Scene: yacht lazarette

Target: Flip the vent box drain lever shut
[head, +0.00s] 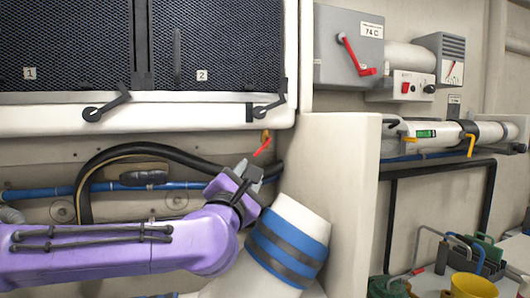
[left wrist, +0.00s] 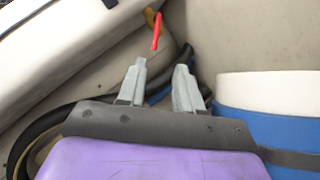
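The drain lever (head: 262,147) is a short red handle on a small yellow fitting (head: 266,134) under the right end of the white vent box (head: 190,112). It slants down and to the left in the head view. In the left wrist view the red lever (left wrist: 156,31) stands just beyond the fingertips, its yellow fitting above it. My left gripper (head: 249,168) is just below the lever and apart from it. In the left wrist view its two grey fingers (left wrist: 160,72) are spread with nothing between them. My right gripper is in neither view.
A white pipe with blue bands (head: 290,245) stands close to the right of my left gripper. Black and blue hoses (head: 150,150) run behind it. A beige partition (head: 325,180) is further right. Another red lever (head: 358,58) is on a grey box (head: 335,20).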

